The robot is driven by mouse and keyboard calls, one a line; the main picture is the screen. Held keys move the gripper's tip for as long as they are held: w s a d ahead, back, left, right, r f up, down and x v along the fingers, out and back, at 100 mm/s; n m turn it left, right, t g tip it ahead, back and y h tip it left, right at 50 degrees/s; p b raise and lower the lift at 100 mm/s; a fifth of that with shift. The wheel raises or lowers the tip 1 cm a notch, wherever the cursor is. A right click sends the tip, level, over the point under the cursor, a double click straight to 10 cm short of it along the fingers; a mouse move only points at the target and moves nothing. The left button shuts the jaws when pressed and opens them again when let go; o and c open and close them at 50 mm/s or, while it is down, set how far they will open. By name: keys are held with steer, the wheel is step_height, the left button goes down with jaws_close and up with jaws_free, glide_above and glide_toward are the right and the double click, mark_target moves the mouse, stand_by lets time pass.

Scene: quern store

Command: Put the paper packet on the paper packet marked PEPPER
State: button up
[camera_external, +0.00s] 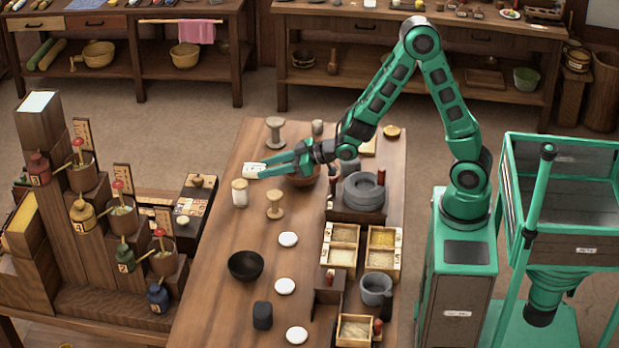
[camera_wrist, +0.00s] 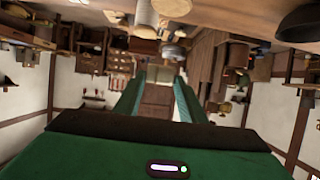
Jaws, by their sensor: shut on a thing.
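My gripper (camera_external: 268,167) is over the far left part of the long wooden table (camera_external: 205,290). It is shut on a pale paper packet (camera_external: 252,171), which shows at the fingertips near the table's left edge. No label reading PEPPER is legible in either view, so I cannot tell which thing is the packet marked PEPPER.
A brown bowl (camera_external: 303,177) is below my gripper. A stone quern (camera_external: 363,191) and grain boxes (camera_external: 383,240) fill the right side. Stepped shelves (camera_external: 90,240) stand left.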

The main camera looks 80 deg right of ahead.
steer(key=s+d+r, duration=0.2)
steer(key=s+d, duration=0.3)
steer(key=d, duration=0.6)
steer(key=s+d+r, duration=0.2)
steer(key=s+d, duration=0.2)
steer(key=d, duration=0.8)
steer(key=s+d+r, duration=0.2)
steer(key=s+d, duration=0.3)
steer(key=d, duration=0.6)
steer(key=shift+w+f, duration=0.15)
steer(key=shift+f, duration=9.2)
steer(key=o, duration=1)
